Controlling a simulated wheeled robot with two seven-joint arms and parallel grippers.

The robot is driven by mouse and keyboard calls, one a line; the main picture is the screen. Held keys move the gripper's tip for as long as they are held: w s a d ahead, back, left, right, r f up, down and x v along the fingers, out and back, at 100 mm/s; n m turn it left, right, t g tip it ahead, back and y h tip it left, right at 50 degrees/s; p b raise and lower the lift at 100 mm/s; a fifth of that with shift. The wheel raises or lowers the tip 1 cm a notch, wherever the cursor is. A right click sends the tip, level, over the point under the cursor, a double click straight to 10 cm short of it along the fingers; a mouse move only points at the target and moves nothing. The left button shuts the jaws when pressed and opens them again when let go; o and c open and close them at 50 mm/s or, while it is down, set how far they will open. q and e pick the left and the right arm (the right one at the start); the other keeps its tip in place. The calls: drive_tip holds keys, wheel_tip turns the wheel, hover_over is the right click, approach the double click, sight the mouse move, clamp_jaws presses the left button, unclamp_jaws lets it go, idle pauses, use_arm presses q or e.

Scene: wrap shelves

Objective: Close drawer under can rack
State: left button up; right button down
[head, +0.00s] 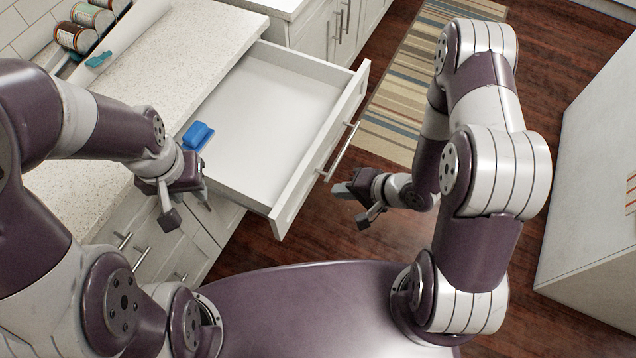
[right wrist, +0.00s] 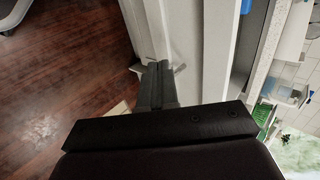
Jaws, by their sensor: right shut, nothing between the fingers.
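The white drawer (head: 267,125) is pulled out from under the speckled counter, and its inside is mostly bare. Its front panel carries a metal bar handle (head: 339,152). The can rack with several cans (head: 76,37) sits on the counter at the top left. My right gripper (head: 342,190) is outside the drawer, close to the front panel near the handle. In the right wrist view its fingers (right wrist: 157,86) are shut and empty beside a white panel. My left gripper (head: 204,190) is by the drawer's near left side; its jaw opening is unclear.
A blue object (head: 198,135) is at the counter edge by the drawer; whether it lies inside is unclear. Cabinets with bar handles (head: 122,241) are below the counter. A striped rug (head: 408,85) lies on the wood floor. A white block-like unit (head: 590,190) stands at right.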

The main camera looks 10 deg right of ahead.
sight(307, 184)
drive_tip(key=w+a, duration=0.1)
drive_tip(key=w+a+f, duration=0.1)
drive_tip(key=a, duration=0.1)
drive_tip(key=a+f, duration=0.1)
drive_tip(key=shift+w+a+p, duration=0.2)
drive_tip(key=shift+w+p, duration=0.15)
drive_tip(key=shift+w, duration=0.05)
use_arm(q)
drive_tip(key=shift+r, duration=0.3)
use_arm(e)
drive_tip(key=shift+w+a, duration=0.25)
drive_tip(key=shift+a, duration=0.05)
drive_tip(key=shift+a, duration=0.1)
